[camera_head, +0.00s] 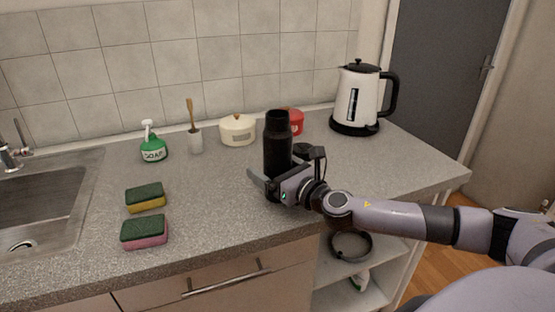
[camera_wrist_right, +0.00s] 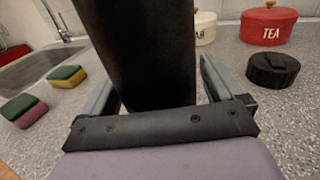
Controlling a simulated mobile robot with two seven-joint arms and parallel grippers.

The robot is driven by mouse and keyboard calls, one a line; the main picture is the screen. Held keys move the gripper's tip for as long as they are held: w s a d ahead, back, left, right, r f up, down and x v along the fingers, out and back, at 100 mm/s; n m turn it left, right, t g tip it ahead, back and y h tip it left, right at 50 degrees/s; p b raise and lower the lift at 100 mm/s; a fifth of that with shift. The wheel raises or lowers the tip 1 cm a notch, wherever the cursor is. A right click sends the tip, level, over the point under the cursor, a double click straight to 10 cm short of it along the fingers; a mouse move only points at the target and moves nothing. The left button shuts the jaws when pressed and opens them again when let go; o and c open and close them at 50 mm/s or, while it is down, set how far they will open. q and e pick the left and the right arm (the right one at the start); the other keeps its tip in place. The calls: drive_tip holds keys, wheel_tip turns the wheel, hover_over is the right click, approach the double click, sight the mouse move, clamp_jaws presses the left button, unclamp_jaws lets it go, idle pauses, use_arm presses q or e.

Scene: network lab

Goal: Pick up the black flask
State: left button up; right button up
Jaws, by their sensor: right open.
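The black flask (camera_head: 277,140) stands upright on the grey speckled counter, near the middle of the head view. My right gripper (camera_head: 268,176) is at the lower part of the flask, coming from the front right. In the right wrist view the flask (camera_wrist_right: 143,50) fills the space between the two fingers of the gripper (camera_wrist_right: 160,85). The fingers are open, one on each side, and part of the flask's base is hidden by the gripper body. My left gripper is in neither view.
A black round lid (camera_wrist_right: 273,70) lies right of the flask. Behind stand a red tin (camera_head: 294,122), a cream tin (camera_head: 238,131), a brush holder (camera_head: 196,141) and a soap bottle (camera_head: 153,148). A white kettle (camera_head: 354,100) is back right. Two sponges (camera_head: 145,231) (camera_head: 146,205) lie left.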

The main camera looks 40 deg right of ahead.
drive_tip(key=shift+w, duration=0.1)
drive_tip(key=c, duration=1.3)
drive_tip(key=shift+r, duration=0.25)
wheel_tip(320, 180, up, 19)
drive_tip(key=p, duration=0.5)
drive_tip(key=shift+r, duration=0.2)
